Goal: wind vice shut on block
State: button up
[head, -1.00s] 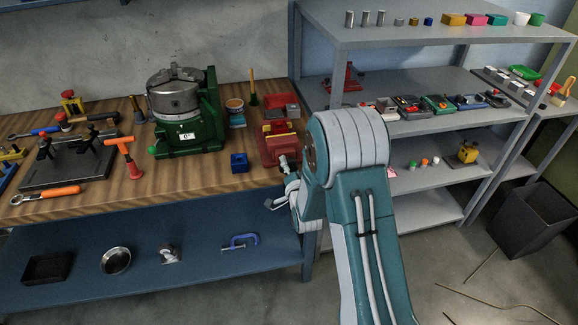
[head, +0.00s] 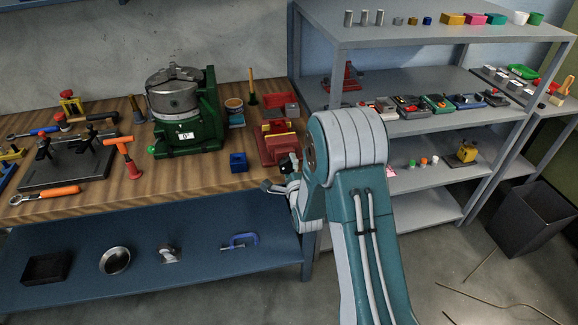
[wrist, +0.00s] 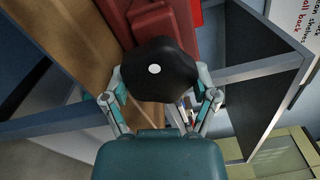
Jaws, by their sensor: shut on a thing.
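The red vice (head: 274,150) stands at the right end of the wooden bench, and part of its red body (wrist: 165,20) shows at the top of the wrist view. A black, rounded handwheel (wrist: 150,50) with a white centre dot lies in front of it. My gripper (wrist: 160,78) is shut on the handwheel, one finger on each side of its rim. In the head view my gripper (head: 284,178) is at the vice's front end, partly behind my arm. A small yellowish piece (head: 266,128) shows at the vice; I cannot tell whether the jaws touch it.
A blue box-shaped part (head: 238,162) sits just left of the vice. A green machine with a rotary chuck (head: 184,120) stands further left. The grey shelf unit (head: 440,55) rises to the right. The bench front between the blue part and the orange-handled tool is clear.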

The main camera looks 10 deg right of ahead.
aim_at(289, 168)
jog(key=shift+f+m, duration=0.25)
jog(key=shift+m, duration=0.25)
jog(key=shift+s+a+f, duration=0.1)
jog(key=shift+a, duration=0.1)
dwell(0.6)
jog(key=o, duration=1)
jog(key=shift+s+f, duration=0.1)
jog(key=shift+s, duration=0.45)
jog(key=shift+s+r, duration=0.45)
jog(key=shift+s, duration=0.4)
jog(key=s, duration=0.9)
jog(key=shift+s, duration=0.15)
jog(key=shift+d, duration=0.1)
notch_tip(289, 168, up, 10)
